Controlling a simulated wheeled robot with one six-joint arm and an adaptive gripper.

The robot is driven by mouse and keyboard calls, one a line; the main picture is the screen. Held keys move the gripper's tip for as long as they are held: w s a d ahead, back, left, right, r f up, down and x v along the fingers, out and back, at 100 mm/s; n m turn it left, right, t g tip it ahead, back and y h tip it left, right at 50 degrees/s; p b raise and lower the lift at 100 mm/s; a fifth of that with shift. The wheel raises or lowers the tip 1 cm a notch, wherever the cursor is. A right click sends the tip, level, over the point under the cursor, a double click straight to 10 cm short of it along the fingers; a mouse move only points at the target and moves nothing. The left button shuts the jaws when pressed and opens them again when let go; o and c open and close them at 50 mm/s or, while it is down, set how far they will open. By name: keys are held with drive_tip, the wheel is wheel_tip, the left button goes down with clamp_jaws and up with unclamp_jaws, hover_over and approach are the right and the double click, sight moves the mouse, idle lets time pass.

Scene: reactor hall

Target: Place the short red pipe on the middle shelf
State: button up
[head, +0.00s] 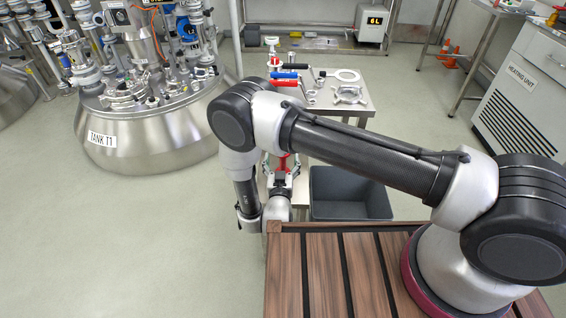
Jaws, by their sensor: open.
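My gripper (282,163) is low in front of the steel shelf stand (351,107), beside its left front side, and its fingers are apart. A small red piece (284,161) shows upright between or just behind the fingers. It looks like a short red pipe, but most of it is hidden, and I cannot tell whether the fingers touch it. Another short red piece (283,75) lies on the stand's top beside a blue one (284,84). The middle shelf is mostly hidden by my arm.
A grey bin (350,213) stands on the floor right of my gripper. The stand's top also holds a white ring (347,75), a metal flange (349,95) and several metal parts. Tank T1 (150,140) is at left. The floor between is clear.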

drive_tip(key=w, duration=0.5)
drive_tip(key=shift+d, duration=0.15)
clamp_jaws()
